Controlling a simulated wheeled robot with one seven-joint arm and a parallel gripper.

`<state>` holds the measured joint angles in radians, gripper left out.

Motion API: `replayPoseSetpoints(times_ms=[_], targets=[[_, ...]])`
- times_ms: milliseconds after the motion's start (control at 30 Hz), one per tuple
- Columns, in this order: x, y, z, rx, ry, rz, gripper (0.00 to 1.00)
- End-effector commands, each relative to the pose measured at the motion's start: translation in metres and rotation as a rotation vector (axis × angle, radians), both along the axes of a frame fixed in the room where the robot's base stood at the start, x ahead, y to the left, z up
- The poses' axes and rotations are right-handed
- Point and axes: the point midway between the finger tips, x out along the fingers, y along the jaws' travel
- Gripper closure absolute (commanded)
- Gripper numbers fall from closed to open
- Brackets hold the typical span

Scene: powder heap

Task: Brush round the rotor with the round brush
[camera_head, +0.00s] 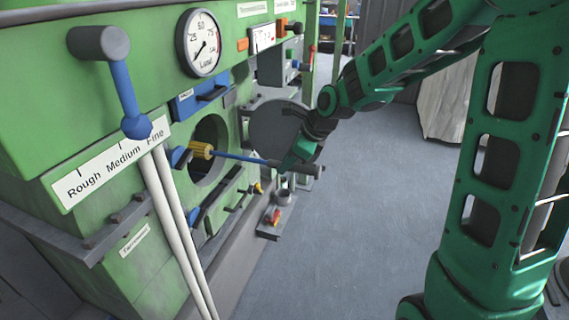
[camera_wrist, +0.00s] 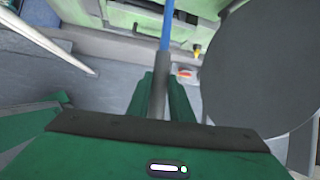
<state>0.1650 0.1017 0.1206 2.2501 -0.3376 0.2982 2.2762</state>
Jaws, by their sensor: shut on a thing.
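The round brush has a yellow bristle head (camera_head: 202,150), a thin blue shaft (camera_head: 238,157) and a dark grey handle. My gripper (camera_head: 297,160) is shut on the handle, and the shaft points left toward the green machine. The bristle head overlaps the upper left of the round opening (camera_head: 211,168) in the machine's front; I cannot tell whether it is inside or just before it. The rotor cannot be made out in the dark opening. In the wrist view my gripper (camera_wrist: 163,88) has the grey handle (camera_wrist: 158,92) between its green fingers, with the blue shaft (camera_wrist: 166,30) running upward; the head is out of view.
A round grey door (camera_head: 275,130) stands open beside the opening, close to my gripper; it also fills the wrist view's right side (camera_wrist: 262,70). A small shelf (camera_head: 270,230) with a cup (camera_head: 283,197) sits below. The floor is clear.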

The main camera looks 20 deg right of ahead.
Motion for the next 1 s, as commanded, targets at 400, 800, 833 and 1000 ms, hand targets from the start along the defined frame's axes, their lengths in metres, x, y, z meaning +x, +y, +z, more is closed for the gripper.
replayPoseSetpoints(times_ms=[400,800,833,1000], targets=[[0.013,-0.004,0.002,0.0,-0.001,0.0,1.0],[0.035,-0.011,0.006,0.001,-0.001,-0.001,1.0],[0.037,-0.012,0.006,0.001,-0.001,-0.001,1.0],[0.046,-0.015,0.008,0.0,-0.001,0.0,1.0]])
